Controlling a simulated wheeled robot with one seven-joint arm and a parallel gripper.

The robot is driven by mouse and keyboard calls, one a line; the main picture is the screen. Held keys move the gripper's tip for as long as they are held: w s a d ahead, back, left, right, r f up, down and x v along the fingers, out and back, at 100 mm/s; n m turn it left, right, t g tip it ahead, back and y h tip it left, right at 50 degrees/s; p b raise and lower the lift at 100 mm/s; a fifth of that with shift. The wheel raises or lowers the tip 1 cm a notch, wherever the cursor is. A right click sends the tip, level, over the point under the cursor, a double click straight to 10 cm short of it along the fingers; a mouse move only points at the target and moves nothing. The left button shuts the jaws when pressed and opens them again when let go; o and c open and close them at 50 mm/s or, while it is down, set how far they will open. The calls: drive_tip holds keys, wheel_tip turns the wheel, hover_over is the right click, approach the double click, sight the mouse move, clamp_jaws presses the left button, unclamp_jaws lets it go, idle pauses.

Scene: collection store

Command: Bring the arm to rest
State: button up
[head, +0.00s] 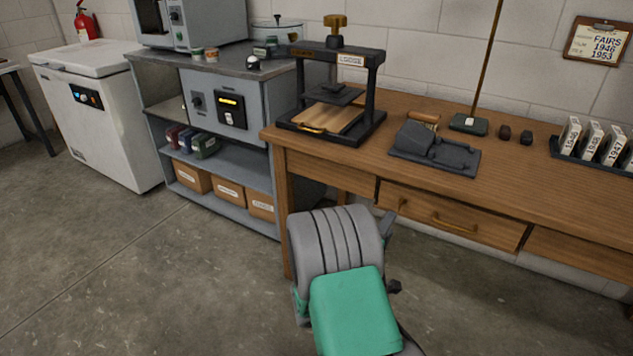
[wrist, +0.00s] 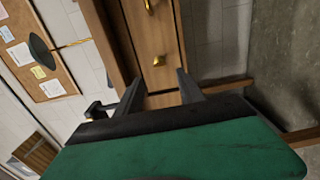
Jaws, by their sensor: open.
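My arm reaches up from the bottom middle of the head view, with a grey ribbed link and a green cover, in front of the wooden bench (head: 420,185). My gripper (wrist: 161,90) shows in the wrist view with its two dark fingers apart and nothing between them. Beyond the fingers is the wooden drawer front with brass fittings, apart from them. In the head view the fingers are not clearly seen behind the arm.
A press (head: 335,95) and a dark tool block (head: 435,147) stand on the bench. The drawer (head: 450,215) seems slightly out. A grey shelf unit (head: 225,165) and a white chest (head: 100,120) stand left. The floor (head: 150,285) is clear at left.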

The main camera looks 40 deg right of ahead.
drive_tip(key=w+a+r+m+g+y+p, duration=0.1)
drive_tip(key=a+r+m+y+p, duration=0.15)
drive_tip(key=r+p, duration=0.3)
drive_tip(key=w+a+r+m+g+y+p, duration=0.1)
drive_tip(key=r+m+p, duration=0.3)
drive_tip(key=r+p, duration=0.15)
drive_tip(key=w+a+r+m+y+p, duration=0.25)
drive_tip(key=a+r+y+p, duration=0.35)
drive_tip(key=a, duration=0.5)
drive_tip(key=s+a+r+n+y+p, duration=0.1)
drive_tip(key=a+r+p, duration=0.3)
drive_tip(key=a, duration=0.4)
drive_tip(key=s+a+r+n+g+y+p, duration=0.1)
drive_tip(key=s+a+r+n+y+p, duration=0.1)
drive_tip(key=a+r, duration=0.4)
drive_tip(key=s+a+r+n+y+p, duration=0.1)
drive_tip(key=s+a+r+y+p, duration=0.3)
drive_tip(key=a, duration=0.7)
drive_tip(key=shift+s+a+r+g+p, duration=0.3)
drive_tip(key=shift+s+r+g+p, duration=0.2)
drive_tip(key=shift+p, duration=0.7)
drive_tip(key=shift+r, duration=0.1)
